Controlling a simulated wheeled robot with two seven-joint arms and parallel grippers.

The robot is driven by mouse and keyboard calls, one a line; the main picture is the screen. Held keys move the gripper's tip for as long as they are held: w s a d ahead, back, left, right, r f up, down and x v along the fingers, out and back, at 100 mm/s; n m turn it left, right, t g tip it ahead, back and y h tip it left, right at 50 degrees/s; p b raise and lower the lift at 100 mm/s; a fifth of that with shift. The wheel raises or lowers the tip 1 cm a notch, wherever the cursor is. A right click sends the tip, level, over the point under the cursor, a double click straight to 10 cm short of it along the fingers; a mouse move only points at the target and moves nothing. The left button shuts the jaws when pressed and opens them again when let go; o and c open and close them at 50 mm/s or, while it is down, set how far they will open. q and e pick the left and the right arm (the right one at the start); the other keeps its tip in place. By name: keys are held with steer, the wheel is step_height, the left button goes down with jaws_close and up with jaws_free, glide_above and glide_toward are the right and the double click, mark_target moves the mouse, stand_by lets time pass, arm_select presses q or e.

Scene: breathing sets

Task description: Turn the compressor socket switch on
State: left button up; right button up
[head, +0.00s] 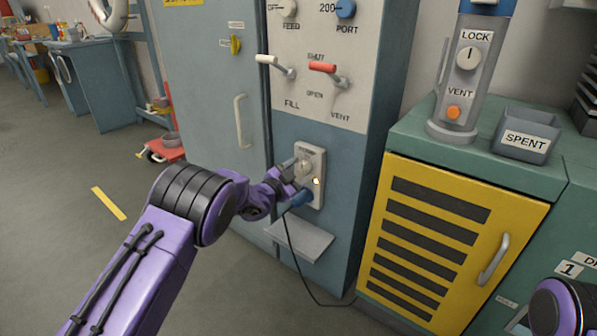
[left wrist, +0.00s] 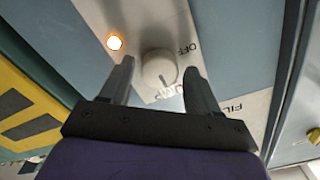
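The white socket plate (head: 318,160) is on the blue-grey lower front of the tall cabinet. It carries a round pale switch knob (left wrist: 159,68), a glowing orange light (head: 317,183) and a blue plug (head: 299,199) with a dark cable. In the left wrist view, the plate has "OFF" lettering and partly hidden lettering ending in "UMP". My left gripper (head: 291,174) is at the plate. In the left wrist view its two fingers (left wrist: 160,78) are open, one on each side of the knob, with gaps showing. Contact with the plate cannot be told. My right gripper is out of view.
A small grey shelf (head: 300,237) juts out below the plate, and the cable hangs past it. Above are a white lever (head: 268,59) and a red lever (head: 323,68). A yellow slatted cabinet (head: 450,220) stands on the right. The floor on the left is open.

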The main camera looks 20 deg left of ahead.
arm_select(q)
steer(key=p+v, duration=0.1)
steer(key=v, duration=0.9)
steer(key=shift+s+p, duration=0.25)
steer(key=shift+p, duration=0.15)
steer(key=shift+a, duration=0.1)
